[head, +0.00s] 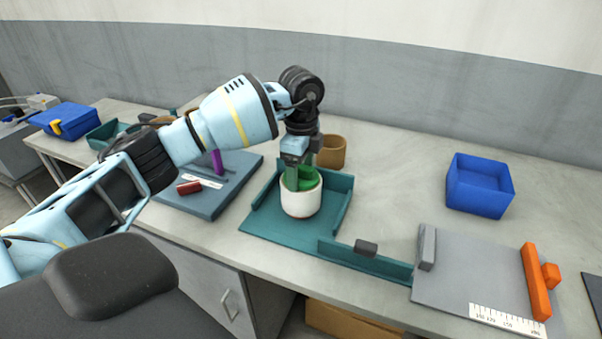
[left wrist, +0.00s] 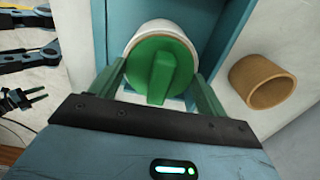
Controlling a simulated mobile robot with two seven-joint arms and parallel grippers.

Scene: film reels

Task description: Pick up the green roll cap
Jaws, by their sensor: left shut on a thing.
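The green roll cap (left wrist: 160,68) is a round disc with a raised bar across it. It sits at the open end of a white roll (left wrist: 146,32), and in the head view the cap (head: 310,181) shows at the top of the upright white roll (head: 301,203). My left gripper (head: 299,178) points down from above with its fingers at both sides of the cap, shut on it. In the left wrist view the fingers (left wrist: 158,85) flank the cap; their exact contact is partly hidden. My right gripper is not in view.
The roll stands in a teal tray (head: 262,222) with raised walls. A brown cardboard ring (head: 331,152) stands behind it. A blue box (head: 479,186) and a grey board (head: 470,275) with orange blocks (head: 537,282) lie to the right. Bare table lies between tray and blue box.

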